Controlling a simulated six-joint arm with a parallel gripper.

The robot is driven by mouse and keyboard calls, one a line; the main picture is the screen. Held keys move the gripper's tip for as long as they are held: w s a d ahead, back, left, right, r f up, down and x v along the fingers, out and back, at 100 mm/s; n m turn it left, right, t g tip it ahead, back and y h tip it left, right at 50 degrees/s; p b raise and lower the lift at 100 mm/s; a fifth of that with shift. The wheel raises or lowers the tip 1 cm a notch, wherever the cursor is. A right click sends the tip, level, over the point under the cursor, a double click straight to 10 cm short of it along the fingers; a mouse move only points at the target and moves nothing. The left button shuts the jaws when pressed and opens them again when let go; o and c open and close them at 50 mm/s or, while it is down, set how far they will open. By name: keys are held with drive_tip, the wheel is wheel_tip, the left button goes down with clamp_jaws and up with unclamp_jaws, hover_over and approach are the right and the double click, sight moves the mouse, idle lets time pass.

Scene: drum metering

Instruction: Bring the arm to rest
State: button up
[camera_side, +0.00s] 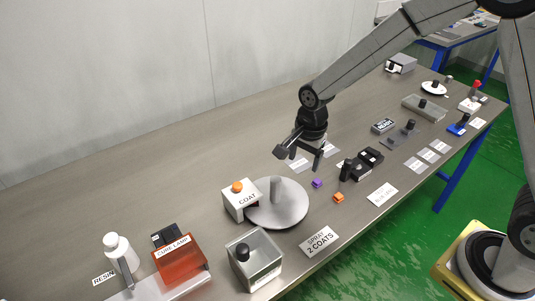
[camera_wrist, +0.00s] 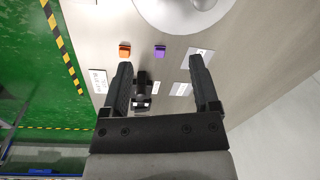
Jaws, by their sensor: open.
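My gripper (camera_side: 300,152) hangs above the steel table, pointing down, with its two fingers spread and nothing between them. In the wrist view my gripper (camera_wrist: 160,80) is open, its dark fingers apart over the table. A purple block (camera_side: 317,183) and an orange block (camera_side: 338,197) lie on the table below and to the right of it. Both also show beyond the fingertips in the wrist view, the orange block (camera_wrist: 125,50) left of the purple block (camera_wrist: 160,50). A grey round plate with a short post (camera_side: 290,210) stands in front of the gripper.
A white box with an orange button marked COAT (camera_side: 240,199) stands beside the plate. A clear box (camera_side: 254,258), an orange CURE LAMP unit (camera_side: 180,258) and a white bottle (camera_side: 121,252) are at the front left. Black devices (camera_side: 361,164) stand right. The table's back left is clear.

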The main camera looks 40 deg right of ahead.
drive_tip(key=s+d+r+n+t, duration=0.1)
drive_tip(key=s+d+n, duration=0.2)
drive_tip(key=s+n, duration=0.4)
drive_tip(key=s+d+r+n, duration=0.1)
drive_tip(key=s+d+n, duration=0.3)
drive_tip(key=s+n, duration=0.3)
drive_tip(key=shift+r+t, duration=0.4)
